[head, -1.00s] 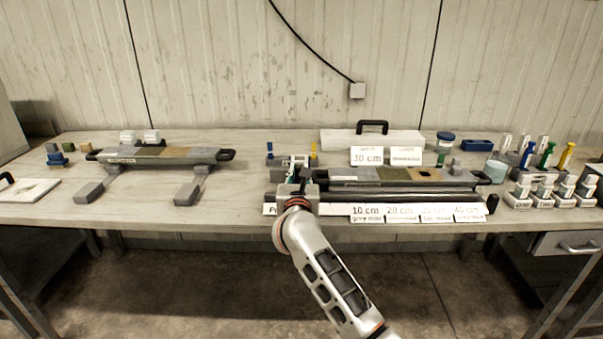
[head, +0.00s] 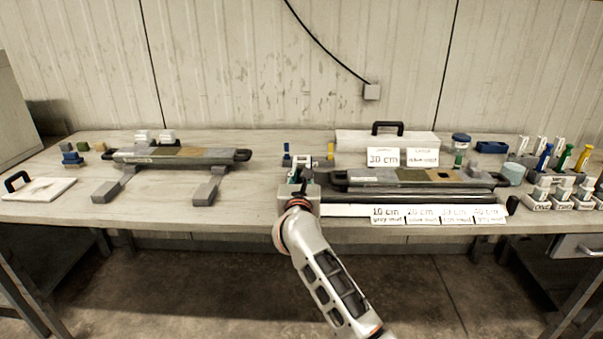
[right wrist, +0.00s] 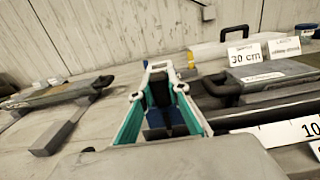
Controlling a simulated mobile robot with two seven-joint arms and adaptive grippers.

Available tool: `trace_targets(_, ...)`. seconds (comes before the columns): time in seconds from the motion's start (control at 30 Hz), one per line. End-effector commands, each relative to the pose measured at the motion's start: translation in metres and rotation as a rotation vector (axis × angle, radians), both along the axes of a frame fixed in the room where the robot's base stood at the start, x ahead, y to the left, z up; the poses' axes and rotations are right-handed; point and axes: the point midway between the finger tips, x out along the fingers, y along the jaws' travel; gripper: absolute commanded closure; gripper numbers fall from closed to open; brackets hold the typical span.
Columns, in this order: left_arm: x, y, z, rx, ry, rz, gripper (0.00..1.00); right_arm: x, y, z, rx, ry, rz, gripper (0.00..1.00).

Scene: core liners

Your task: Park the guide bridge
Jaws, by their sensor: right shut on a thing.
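My right gripper (head: 302,175) is at the left end of the long tray on the right half of the bench. In the right wrist view its teal fingers (right wrist: 160,82) are closed around a small dark piece with a white frame, which looks like the guide bridge (right wrist: 158,67). In the head view only a pale bit of this bridge (head: 301,161) shows above the gripper, between a blue post (head: 287,150) and a yellow post (head: 330,151). Its underside is hidden, so I cannot tell whether it touches the bench. My left gripper is out of view.
A core tray (head: 470,177) lies right of the gripper, behind a length-label strip (head: 350,211). A second tray (head: 215,157) with grey blocks in front is to the left. A white case (head: 350,142) and 30 cm card (head: 383,157) stand behind.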

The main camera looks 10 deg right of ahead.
Motion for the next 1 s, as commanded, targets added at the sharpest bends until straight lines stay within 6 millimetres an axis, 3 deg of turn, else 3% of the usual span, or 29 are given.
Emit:
trace_targets(0.03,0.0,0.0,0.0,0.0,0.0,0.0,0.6,0.0,0.005,0.0,0.001,0.0,0.008,0.82)
trace_targets(0.1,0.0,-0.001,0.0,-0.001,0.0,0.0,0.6,0.0,0.005,0.0,0.002,-0.001,0.008,0.67)
trace_targets(0.47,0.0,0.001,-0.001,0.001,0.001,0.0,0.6,-0.002,0.003,0.0,0.001,0.0,0.005,0.67)
trace_targets(1.0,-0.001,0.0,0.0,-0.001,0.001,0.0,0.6,-0.067,0.023,0.0,0.003,-0.001,0.007,0.67)
